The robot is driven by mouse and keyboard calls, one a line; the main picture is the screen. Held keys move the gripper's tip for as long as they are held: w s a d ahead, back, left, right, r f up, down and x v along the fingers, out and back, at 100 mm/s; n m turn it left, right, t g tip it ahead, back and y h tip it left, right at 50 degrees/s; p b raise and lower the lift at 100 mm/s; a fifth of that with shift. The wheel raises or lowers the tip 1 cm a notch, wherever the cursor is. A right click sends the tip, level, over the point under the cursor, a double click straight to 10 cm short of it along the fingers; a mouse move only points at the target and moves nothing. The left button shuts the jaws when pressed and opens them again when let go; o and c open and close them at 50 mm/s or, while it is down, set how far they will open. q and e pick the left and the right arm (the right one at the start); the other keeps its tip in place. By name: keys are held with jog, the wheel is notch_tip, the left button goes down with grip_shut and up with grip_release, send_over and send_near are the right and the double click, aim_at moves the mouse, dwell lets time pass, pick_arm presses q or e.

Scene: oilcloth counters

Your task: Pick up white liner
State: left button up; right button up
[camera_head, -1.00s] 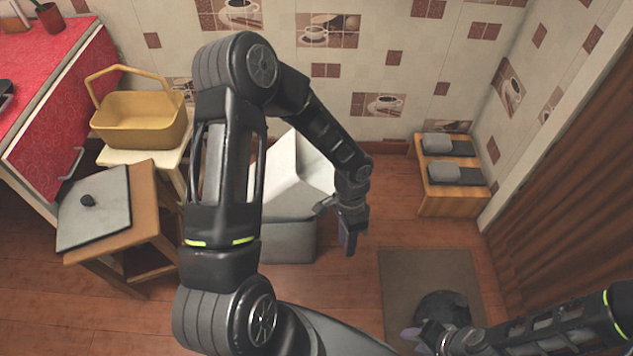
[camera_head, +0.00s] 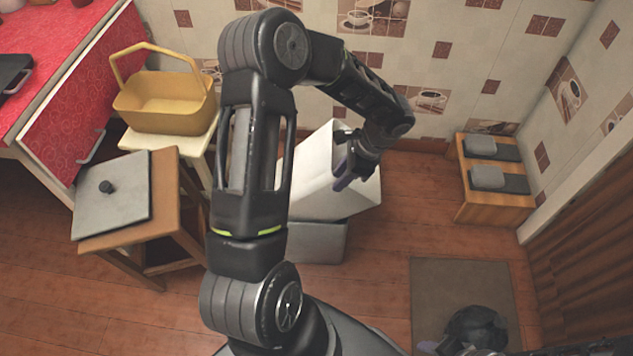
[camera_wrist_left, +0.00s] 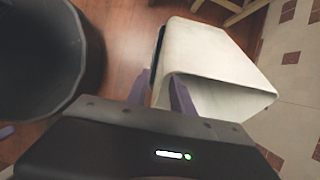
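The white liner (camera_head: 318,165) is a white open-topped box, tilted above the grey bin (camera_head: 318,243) in the head view. It overhangs the bin to the right. My left gripper (camera_head: 345,178) is at its rim. In the left wrist view the liner (camera_wrist_left: 215,60) has its open mouth toward the lower right, and the purple fingers of my left gripper (camera_wrist_left: 160,95) stand on both sides of its near wall, shut on it. Part of the liner is hidden behind my left arm in the head view. My right gripper is at the bottom edge, too cut off to judge.
A yellow basket (camera_head: 165,105) stands on a light stool at the left. A wooden stool (camera_head: 165,200) with a grey lid (camera_head: 110,205) is before it. A low wooden rack (camera_head: 490,207) with grey slippers is at the right. A mat (camera_head: 462,280) lies front right.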

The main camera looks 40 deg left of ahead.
pick_arm(q)
jog(key=x, duration=0.2)
jog(key=shift+s+a+f, duration=0.1)
jog(key=shift+a+f, duration=0.05)
jog(key=shift+f, duration=0.2)
jog(key=shift+w+b+x, duration=0.15)
jog(key=shift+b+x, duration=0.25)
jog(key=shift+x, duration=0.9)
jog(key=shift+w+b+x, duration=0.15)
jog(key=shift+b+x, duration=0.2)
jog(key=shift+x, duration=0.9)
jog(key=shift+c, duration=0.5)
grip_shut()
